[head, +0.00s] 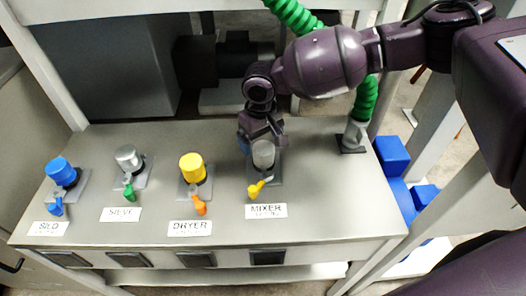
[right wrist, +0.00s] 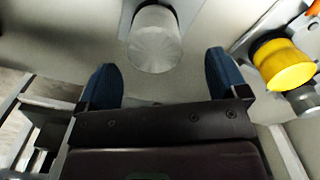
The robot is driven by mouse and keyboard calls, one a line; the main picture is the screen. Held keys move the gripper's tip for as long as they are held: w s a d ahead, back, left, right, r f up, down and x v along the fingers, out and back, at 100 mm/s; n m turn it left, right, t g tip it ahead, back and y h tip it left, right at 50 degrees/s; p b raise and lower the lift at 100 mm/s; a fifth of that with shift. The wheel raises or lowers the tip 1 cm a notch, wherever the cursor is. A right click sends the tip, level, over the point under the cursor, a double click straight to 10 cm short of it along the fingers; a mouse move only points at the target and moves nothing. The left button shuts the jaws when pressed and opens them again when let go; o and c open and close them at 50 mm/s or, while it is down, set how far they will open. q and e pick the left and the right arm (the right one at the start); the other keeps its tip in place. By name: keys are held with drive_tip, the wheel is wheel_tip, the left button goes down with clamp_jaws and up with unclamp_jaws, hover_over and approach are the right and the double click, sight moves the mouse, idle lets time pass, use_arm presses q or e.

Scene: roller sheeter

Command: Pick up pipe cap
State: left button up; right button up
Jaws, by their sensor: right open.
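Pipe caps stand in a row on the grey table: a blue cap (head: 61,171) at SILO, a grey cap (head: 129,157) at SIEVE, a yellow cap (head: 193,167) at DRYER and a grey cap (head: 263,154) at MIXER. My right gripper (head: 259,143) is open at the MIXER cap, its blue finger at the cap's left side. In the right wrist view, the grey cap (right wrist: 154,41) lies just beyond the gap between the two open blue fingers (right wrist: 163,75). The yellow cap (right wrist: 283,64) is right of them. My left gripper is not in view.
Valve handles stand before the caps: blue (head: 56,207), green (head: 129,192), orange (head: 200,206) and yellow (head: 257,188). A green hose (head: 365,98) rises at the table's back right. Blue boxes (head: 392,154) stand beyond the right edge. The table's front right is clear.

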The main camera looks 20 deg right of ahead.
sight(264, 147)
drive_tip(key=f, duration=0.3)
drive_tip(key=f+b, duration=0.1)
drive_tip(key=f, duration=0.1)
drive_tip(key=shift+d, duration=0.35)
drive_tip(key=shift+f, duration=0.15)
drive_tip(key=c, duration=0.9)
drive_tip(key=shift+c, duration=0.3)
drive_tip(key=shift+r, duration=0.3)
wheel_tip(264, 147, up, 9)
drive_tip(key=shift+f+p, duration=0.1)
drive_tip(key=shift+p, duration=0.85)
use_arm(q)
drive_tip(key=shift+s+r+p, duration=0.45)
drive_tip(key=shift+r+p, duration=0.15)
drive_tip(key=shift+p, duration=0.2)
use_arm(e)
wheel_tip(264, 147, up, 11)
drive_tip(key=shift+f, duration=0.15)
